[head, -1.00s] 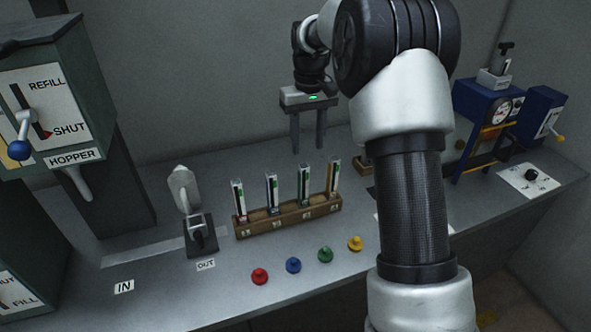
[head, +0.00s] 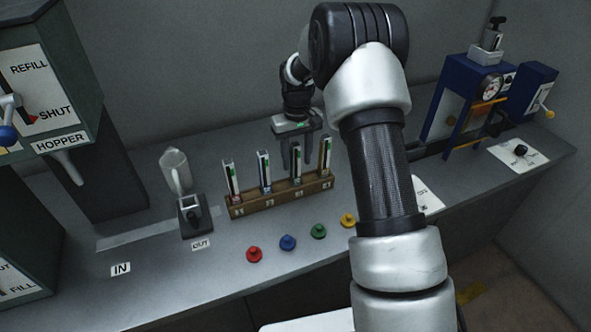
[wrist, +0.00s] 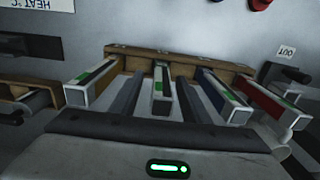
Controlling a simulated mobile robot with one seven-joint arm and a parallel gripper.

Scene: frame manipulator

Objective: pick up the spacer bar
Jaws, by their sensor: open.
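I cannot tell for sure which thing is the spacer bar. A wooden rack (head: 283,201) holds upright bars with coloured strips: red (head: 231,180), blue (head: 264,170), green (head: 295,172) and yellow (head: 325,157). My gripper (head: 298,156) is open, pointing down just behind the rack, near the green and yellow bars. In the wrist view, the fingers (wrist: 158,104) lie either side of the green bar (wrist: 161,88) in the picture; I see no contact. The rack (wrist: 180,58) also shows there, with the blue bar (wrist: 226,100) to the right.
Red (head: 254,255), blue (head: 288,242), green (head: 318,231) and yellow (head: 348,220) knobs stand in front of the rack. A stand (head: 196,222) with a clear vessel (head: 175,170) is at left, the hopper (head: 50,90) beyond. A blue press (head: 467,100) stands at right.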

